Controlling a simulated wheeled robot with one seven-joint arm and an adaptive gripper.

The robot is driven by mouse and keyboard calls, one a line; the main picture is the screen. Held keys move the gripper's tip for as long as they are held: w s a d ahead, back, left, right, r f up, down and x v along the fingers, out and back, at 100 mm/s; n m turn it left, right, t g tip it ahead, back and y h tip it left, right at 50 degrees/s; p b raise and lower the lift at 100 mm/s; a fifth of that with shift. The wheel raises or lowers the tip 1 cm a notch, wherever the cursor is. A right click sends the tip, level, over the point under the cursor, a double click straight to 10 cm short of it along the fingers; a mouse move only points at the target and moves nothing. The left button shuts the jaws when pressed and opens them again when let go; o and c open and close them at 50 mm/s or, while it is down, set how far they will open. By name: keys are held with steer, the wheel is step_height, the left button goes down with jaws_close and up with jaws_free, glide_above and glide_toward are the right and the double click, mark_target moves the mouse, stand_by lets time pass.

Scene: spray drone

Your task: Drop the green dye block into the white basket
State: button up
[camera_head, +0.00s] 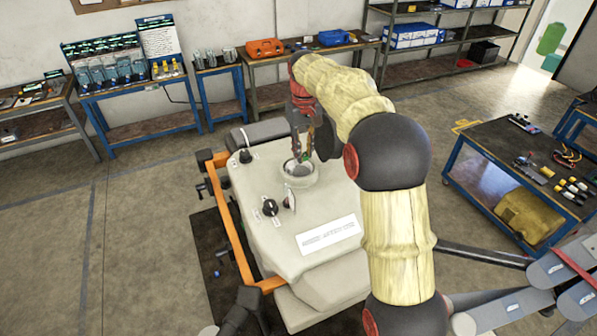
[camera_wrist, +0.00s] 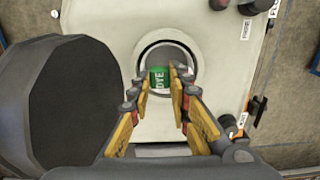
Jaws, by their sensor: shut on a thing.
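The green dye block (camera_wrist: 159,78), with white "DYE" lettering, is between the fingertips of my gripper (camera_wrist: 164,82) in the wrist view. The gripper is shut on it. The white basket (camera_wrist: 184,59) shows as a round ring in the drone's top, directly beyond the block in the wrist view. In the head view my gripper (camera_head: 302,155) points down just above the basket (camera_head: 301,178). The block is mostly hidden by the fingers there. I cannot tell how far the block is above the opening.
The pale drone body (camera_head: 260,225) has an orange frame (camera_head: 236,240) and black knobs (camera_head: 269,207) near the basket. A blue tool cart (camera_head: 470,165) stands at right. Benches line the back wall. Open floor lies at left.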

steer(key=shift+s+f, duration=0.1)
steer(key=shift+f, duration=0.5)
steer(key=o, duration=0.9)
step_height(320, 180, up, 12)
steer(key=shift+f, duration=0.1)
stand_by(0.4)
